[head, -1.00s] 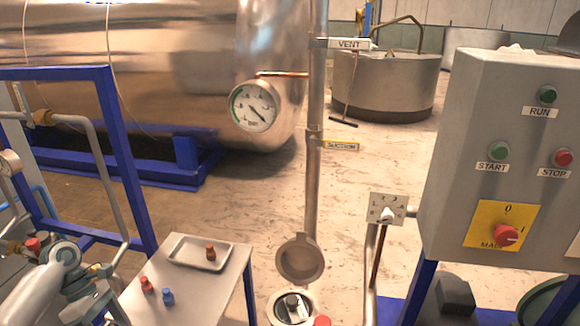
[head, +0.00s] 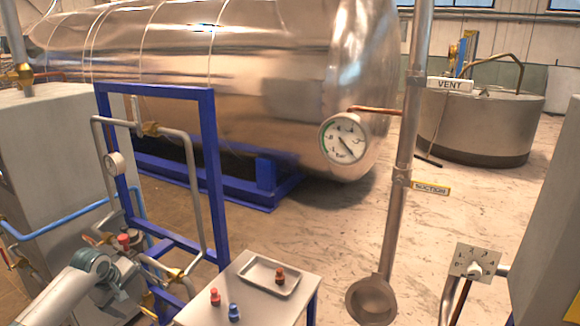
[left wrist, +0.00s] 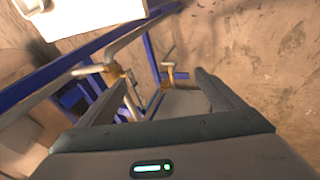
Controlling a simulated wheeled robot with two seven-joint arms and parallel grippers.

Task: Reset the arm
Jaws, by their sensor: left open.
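My left arm comes in at the lower left of the head view, beside the blue pipe frame (head: 213,150). My left gripper shows best in the left wrist view (left wrist: 163,78), where its two fingers stand apart with nothing held between them. Brass-fitted pipes and blue frame bars show beyond the fingers, and I cannot tell how far off they are. My right gripper is in neither view.
A small table (head: 250,307) carries a metal tray (head: 257,270) with an orange-brown knobbed piece (head: 280,276). A red piece (head: 215,297) and a blue piece (head: 234,312) stand beside the tray. A vertical pipe (head: 402,150) and a dial switch (head: 474,263) stand to the right.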

